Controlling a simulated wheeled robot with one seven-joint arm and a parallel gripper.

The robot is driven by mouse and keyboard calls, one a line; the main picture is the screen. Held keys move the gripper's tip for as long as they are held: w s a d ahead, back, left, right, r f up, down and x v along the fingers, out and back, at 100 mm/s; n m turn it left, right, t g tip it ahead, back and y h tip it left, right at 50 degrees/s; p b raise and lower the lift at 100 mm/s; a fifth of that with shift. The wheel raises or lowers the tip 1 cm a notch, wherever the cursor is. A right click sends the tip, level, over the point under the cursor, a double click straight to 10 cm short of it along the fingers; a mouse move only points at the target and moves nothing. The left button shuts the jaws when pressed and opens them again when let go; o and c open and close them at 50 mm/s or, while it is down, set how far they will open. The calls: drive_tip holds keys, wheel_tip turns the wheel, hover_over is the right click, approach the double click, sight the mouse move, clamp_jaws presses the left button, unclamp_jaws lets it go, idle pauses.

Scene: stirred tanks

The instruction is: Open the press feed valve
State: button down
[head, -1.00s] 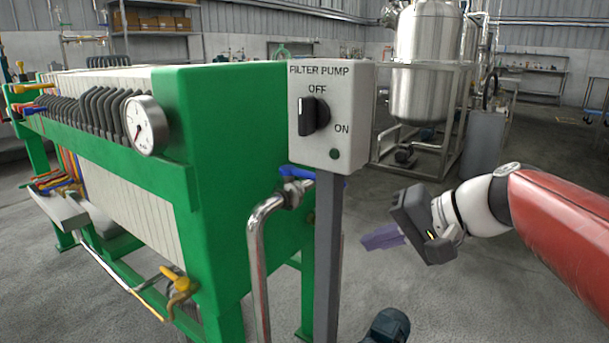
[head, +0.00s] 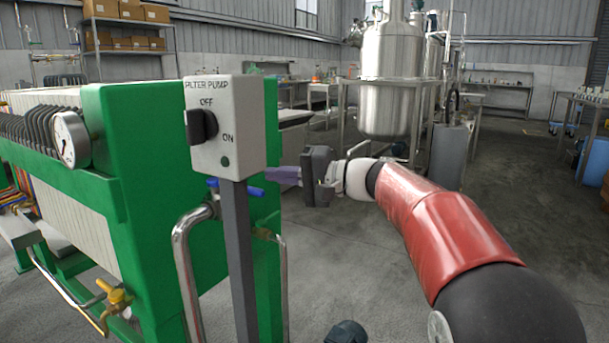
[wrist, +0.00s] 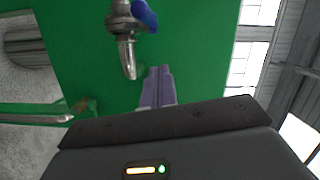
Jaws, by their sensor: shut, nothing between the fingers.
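The valve with a blue lever handle (head: 256,191) sits on a steel pipe at the end of the green press (head: 135,150), partly hidden behind the grey post. In the wrist view the blue handle (wrist: 146,14) and its metal valve body (wrist: 122,20) show at the top, against the green plate. My gripper (head: 270,175) is just right of the post, near the handle's right end in the picture. Its purple fingers are together and empty. In the wrist view the fingertips (wrist: 159,70) are below the handle, with a visible gap between them.
The filter pump box (head: 226,125) with a black knob (head: 201,126) stands on the grey post (head: 240,265), close left of my gripper. A yellow valve (head: 114,297) is low on the left. Open floor (head: 350,250) lies to the right.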

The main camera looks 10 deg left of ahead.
drive_tip(key=shift+s+a+f, duration=0.15)
drive_tip(key=shift+s+a, duration=0.15)
drive_tip(key=shift+s, duration=0.3)
drive_tip(key=shift+s+a+f, duration=0.1)
drive_tip(key=shift+s+a, duration=0.25)
drive_tip(key=shift+s, duration=0.25)
drive_tip(key=shift+s+a+f, duration=0.15)
drive_tip(key=shift+s+a, duration=0.15)
drive_tip(key=shift+s, duration=0.3)
drive_tip(key=shift+s+f+b, duration=0.1)
drive_tip(key=shift+b, duration=0.5)
drive_tip(key=shift+s+m+t+b, duration=0.2)
drive_tip(key=shift+m+t+b, duration=0.15)
drive_tip(key=shift+t, duration=0.25)
